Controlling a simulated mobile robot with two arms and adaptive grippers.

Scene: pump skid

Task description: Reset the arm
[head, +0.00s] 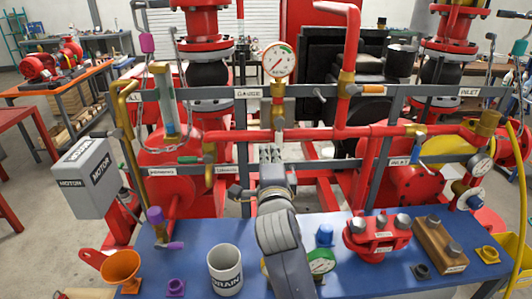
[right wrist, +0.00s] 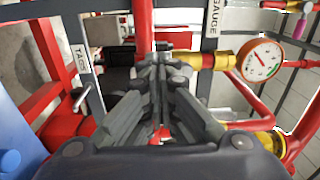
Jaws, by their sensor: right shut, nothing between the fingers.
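My right arm (head: 280,240) reaches forward over the blue bench. Its gripper (head: 270,154) is in front of the skid's grey frame, below the pressure gauge (head: 279,60) and its brass fitting. In the right wrist view the gripper (right wrist: 163,55) has its grey fingers together, with nothing between them. There the gauge (right wrist: 263,60) is to the right of the fingers. Whether the fingertips touch the pipe or frame behind them I cannot tell. My left gripper is not in view.
The blue bench (head: 345,286) holds a white DRAIN mug (head: 225,270), an orange funnel (head: 121,268), a green-rimmed gauge (head: 320,262), a red manifold (head: 377,240) and a wooden block (head: 440,246). Red pipes (head: 330,134) and grey rails (head: 215,93) stand close around the gripper.

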